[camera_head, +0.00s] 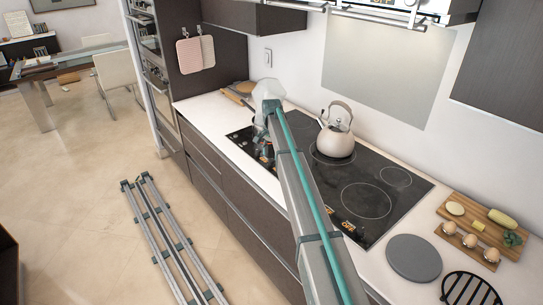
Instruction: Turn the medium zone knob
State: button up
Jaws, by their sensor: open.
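The black cooktop (366,200) is set in the white counter, with several ring-marked zones. Small orange-lit marks (347,225) show along its front edge, to the right of my arm. I cannot make out which knob is the medium zone knob; my arm covers part of the front edge. My gripper (264,158) is at the far end of my arm, low over the cooktop's front left part. It is open, and no object shows in it. Its fingertips are small and dark against the cooktop, so I cannot tell whether they touch anything.
A cream kettle (336,138) stands on the cooktop, right of my gripper. A wooden board (455,207) with eggs and vegetables, a grey round plate (413,258) and a black trivet (468,290) lie at right. Stacked ovens (158,95) stand at left. Floor before the cabinets holds rails.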

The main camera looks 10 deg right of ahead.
aim_at(271, 162)
jog(key=shift+f+p, duration=0.35)
jog(key=shift+f, duration=1.15)
grip_shut()
